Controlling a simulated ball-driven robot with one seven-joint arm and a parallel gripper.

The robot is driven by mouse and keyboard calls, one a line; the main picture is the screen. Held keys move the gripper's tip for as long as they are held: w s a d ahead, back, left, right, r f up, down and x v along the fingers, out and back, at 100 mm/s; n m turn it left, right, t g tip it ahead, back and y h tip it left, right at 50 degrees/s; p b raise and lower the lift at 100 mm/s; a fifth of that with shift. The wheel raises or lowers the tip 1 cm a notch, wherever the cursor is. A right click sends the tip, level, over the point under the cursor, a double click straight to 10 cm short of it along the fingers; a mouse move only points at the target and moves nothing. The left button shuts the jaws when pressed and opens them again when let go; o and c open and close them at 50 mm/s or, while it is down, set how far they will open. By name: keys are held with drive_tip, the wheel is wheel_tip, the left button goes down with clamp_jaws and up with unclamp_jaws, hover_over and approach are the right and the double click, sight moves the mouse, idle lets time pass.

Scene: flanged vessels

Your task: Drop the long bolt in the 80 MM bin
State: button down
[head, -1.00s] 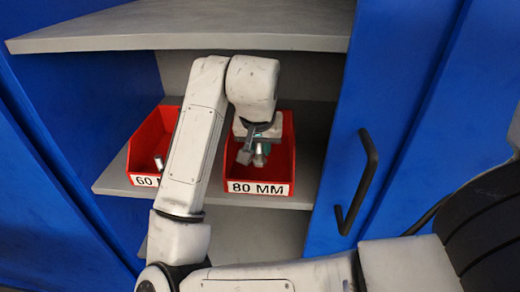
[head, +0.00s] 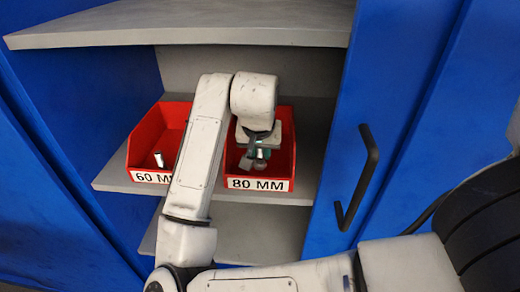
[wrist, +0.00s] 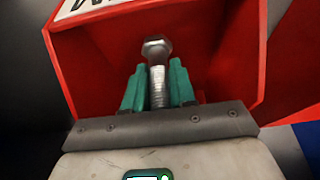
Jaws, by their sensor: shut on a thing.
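My gripper (wrist: 158,90) is shut on the long bolt (wrist: 157,50), with its green fingers on either side of the threaded shank. The hex head points away from the gripper. In the head view my gripper (head: 258,152) is over the red 80 MM bin (head: 285,150), reaching inside its walls. The bolt is hard to make out there. The wrist view shows the bin's red inner wall (wrist: 215,45) around the bolt. Whether the bolt touches the bin floor cannot be told.
A red 60 MM bin (head: 142,140) stands to the left on the same grey shelf, with a metal bolt (head: 159,160) in it. A grey shelf (head: 180,22) is above. A blue door with a black handle (head: 358,178) stands at the right.

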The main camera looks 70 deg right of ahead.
drive_tip(key=shift+f, duration=0.35)
drive_tip(key=c, duration=0.9)
unclamp_jaws()
drive_tip(key=v, duration=0.4)
drive_tip(key=shift+w+d+r, duration=0.1)
drive_tip(key=shift+d+r, duration=0.1)
drive_tip(key=shift+r, duration=0.05)
drive_tip(key=s+a, duration=0.1)
drive_tip(key=a, duration=0.2)
drive_tip(key=s+a+b, duration=0.1)
drive_tip(key=a, duration=0.3)
drive_tip(key=s+a, duration=0.2)
drive_tip(key=a, duration=0.2)
drive_tip(key=shift+a+f+b, duration=0.1)
drive_tip(key=shift+a+b, duration=0.1)
drive_tip(key=shift+b, duration=0.1)
